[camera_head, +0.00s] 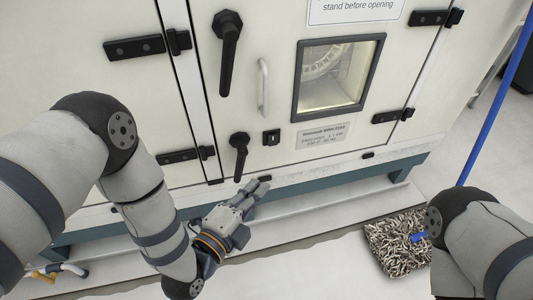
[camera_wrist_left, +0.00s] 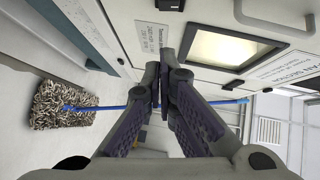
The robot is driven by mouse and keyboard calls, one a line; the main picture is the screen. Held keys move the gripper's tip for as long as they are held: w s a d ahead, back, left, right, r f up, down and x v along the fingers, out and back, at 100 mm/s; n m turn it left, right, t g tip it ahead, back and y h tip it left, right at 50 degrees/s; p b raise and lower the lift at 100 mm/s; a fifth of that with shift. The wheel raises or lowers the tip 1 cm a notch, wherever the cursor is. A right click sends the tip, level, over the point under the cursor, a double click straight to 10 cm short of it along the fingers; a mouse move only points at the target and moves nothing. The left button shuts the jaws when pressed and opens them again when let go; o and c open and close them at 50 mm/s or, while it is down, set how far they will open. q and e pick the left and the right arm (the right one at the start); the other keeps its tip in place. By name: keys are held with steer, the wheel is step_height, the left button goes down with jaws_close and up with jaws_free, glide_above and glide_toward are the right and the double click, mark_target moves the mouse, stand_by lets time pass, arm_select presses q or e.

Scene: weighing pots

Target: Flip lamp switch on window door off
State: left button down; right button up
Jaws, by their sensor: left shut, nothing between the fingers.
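The lamp switch (camera_head: 271,137) is a small black square on the cream window door, below and left of the window (camera_head: 338,75). The window looks into a lit, yellowish interior, and it also shows in the left wrist view (camera_wrist_left: 227,48). My left gripper (camera_head: 264,186) is shut and empty, below the switch, in front of the cabinet's lower edge. In the left wrist view my shut fingers (camera_wrist_left: 158,72) point toward the door, and I cannot make out the switch there; the fingers may hide it. My right arm shows at the right edge, its gripper out of view.
Black handles (camera_head: 228,55) and a smaller one (camera_head: 239,150) stick out left of the switch. A pale vertical handle (camera_head: 263,87) stands above it. Black hinges (camera_head: 393,116) line the door. A mop (camera_head: 398,243) with a blue pole stands at the right.

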arm_select(q)
steer(key=shift+w+d, duration=0.1)
steer(key=b, duration=0.4)
glide_toward(273, 140)
steer(key=w+d+f, duration=0.2)
steer(key=w+d, duration=0.2)
steer(key=d, duration=0.1)
steer(key=shift+w+a+f, duration=0.1)
steer(key=shift+w+a, duration=0.05)
steer(key=shift+w, duration=0.2)
